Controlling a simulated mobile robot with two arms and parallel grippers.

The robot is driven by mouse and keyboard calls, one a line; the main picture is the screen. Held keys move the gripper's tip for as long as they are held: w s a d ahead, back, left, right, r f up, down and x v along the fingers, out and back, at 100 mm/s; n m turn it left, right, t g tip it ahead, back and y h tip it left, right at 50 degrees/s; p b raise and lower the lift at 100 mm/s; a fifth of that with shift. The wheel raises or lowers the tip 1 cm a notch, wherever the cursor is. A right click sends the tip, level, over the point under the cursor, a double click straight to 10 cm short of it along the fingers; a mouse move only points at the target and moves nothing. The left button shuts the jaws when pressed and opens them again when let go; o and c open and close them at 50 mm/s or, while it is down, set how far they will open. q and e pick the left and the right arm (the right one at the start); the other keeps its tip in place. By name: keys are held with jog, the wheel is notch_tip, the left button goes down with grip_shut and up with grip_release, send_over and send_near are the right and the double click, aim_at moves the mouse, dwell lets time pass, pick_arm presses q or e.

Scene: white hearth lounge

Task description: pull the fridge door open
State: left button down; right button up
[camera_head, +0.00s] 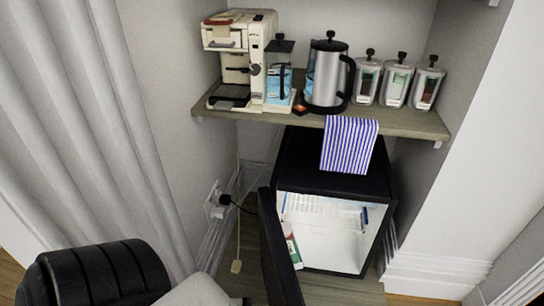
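A small black fridge (330,174) stands under the wooden shelf. Its black door (277,250) is swung wide open on the left side and shows nearly edge-on. The white interior (318,240) is exposed, with a wire rack (318,207) near the top. A white, green and red item (292,248) shows on the inner side of the door. Neither gripper shows. Whether one touches the door is hidden.
The shelf (400,119) holds a coffee machine (238,55), a kettle (327,75) and several canisters (397,82). A plug and socket (216,200) are on the wall left of the door. A curtain (85,110) hangs at left.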

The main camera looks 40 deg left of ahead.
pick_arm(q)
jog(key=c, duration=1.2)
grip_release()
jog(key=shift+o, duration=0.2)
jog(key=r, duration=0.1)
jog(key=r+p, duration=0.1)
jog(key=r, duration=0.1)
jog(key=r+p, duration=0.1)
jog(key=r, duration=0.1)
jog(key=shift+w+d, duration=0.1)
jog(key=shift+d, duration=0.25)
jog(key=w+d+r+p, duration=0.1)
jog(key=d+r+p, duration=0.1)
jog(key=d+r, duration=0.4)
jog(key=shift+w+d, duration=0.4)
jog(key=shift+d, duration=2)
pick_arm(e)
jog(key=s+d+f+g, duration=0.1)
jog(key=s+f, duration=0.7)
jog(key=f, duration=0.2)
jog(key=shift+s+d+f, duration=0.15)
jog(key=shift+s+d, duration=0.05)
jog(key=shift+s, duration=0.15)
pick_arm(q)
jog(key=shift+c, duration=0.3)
